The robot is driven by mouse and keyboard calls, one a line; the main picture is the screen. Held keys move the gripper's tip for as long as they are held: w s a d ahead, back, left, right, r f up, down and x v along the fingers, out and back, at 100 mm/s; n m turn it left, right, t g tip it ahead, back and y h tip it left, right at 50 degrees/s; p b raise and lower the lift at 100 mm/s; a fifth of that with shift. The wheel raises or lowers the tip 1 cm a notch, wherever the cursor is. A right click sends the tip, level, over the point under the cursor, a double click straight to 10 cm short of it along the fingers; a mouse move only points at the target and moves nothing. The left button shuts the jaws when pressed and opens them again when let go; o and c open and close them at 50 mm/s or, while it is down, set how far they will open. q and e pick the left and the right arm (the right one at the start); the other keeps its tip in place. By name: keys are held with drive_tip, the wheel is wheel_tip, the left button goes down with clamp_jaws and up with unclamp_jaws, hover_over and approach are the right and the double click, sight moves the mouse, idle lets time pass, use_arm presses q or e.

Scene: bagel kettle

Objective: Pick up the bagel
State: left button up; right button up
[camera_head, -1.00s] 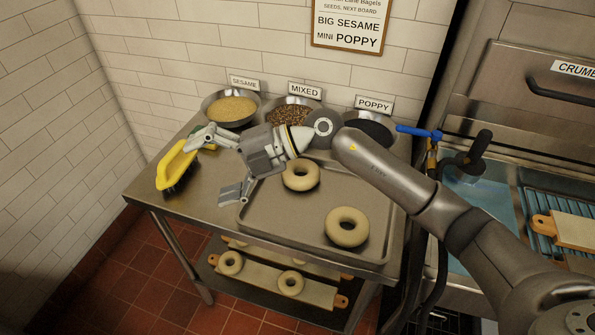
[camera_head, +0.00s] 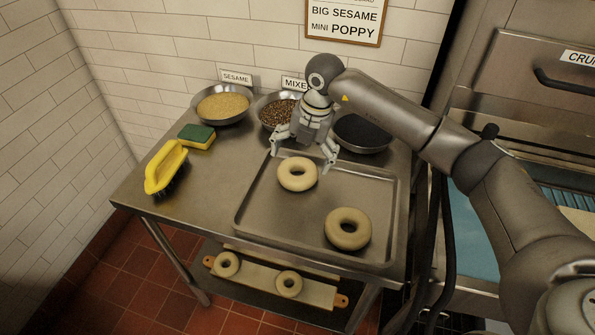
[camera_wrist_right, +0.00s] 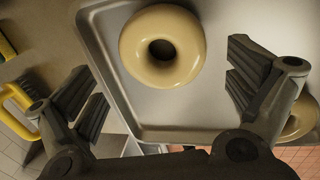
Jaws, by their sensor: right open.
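Two pale bagels lie flat on a metal tray (camera_head: 250,215) on the steel table. The far bagel (camera_head: 297,174) is near the tray's back left, and the near bagel (camera_head: 347,229) is toward its front right. My right gripper (camera_head: 302,160) is open, pointing down above and just behind the far bagel. In the right wrist view a bagel (camera_wrist_right: 162,47) shows below, roughly between the open fingers (camera_wrist_right: 165,90) and ahead of them, not touched. Part of another bagel (camera_wrist_right: 300,118) shows at the right edge there. My left gripper is not in view.
Bowls of sesame (camera_head: 224,105), mixed seeds (camera_head: 272,113) and poppy (camera_head: 362,133) stand along the back. A yellow brush (camera_head: 165,168) and a sponge (camera_head: 197,136) lie at the left. A lower shelf holds a board (camera_head: 262,283) with two smaller bagels. The tray's right back is clear.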

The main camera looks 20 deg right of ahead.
sight(298, 168)
drive_tip(key=f, duration=0.2)
drive_tip(key=a+f+p, duration=0.1)
drive_tip(key=f, duration=0.1)
drive_tip(key=shift+s+f+p, duration=0.15)
drive_tip(key=shift+s+p, duration=0.05)
drive_tip(key=shift+p, duration=0.1)
drive_tip(key=shift+w+f, duration=0.1)
drive_tip(key=shift+f, duration=0.4)
drive_tip(key=c, duration=0.8)
drive_tip(key=shift+r, duration=0.1)
drive_tip(key=shift+r+b, duration=0.4)
drive_tip(key=shift+r, duration=0.25)
drive_tip(key=c, duration=0.7)
drive_tip(key=shift+r+b, duration=0.4)
drive_tip(key=shift+r, duration=0.3)
clamp_jaws()
drive_tip(key=s+d+r+b, duration=0.1)
drive_tip(key=s+d+r, duration=0.1)
drive_tip(key=s+r, duration=0.3)
drive_tip(key=s+d+r+b, duration=0.2)
drive_tip(key=s+r, duration=0.3)
drive_tip(key=s, duration=0.3)
drive_tip(key=shift+s+d+r, duration=0.15)
drive_tip(key=shift+d, duration=0.25)
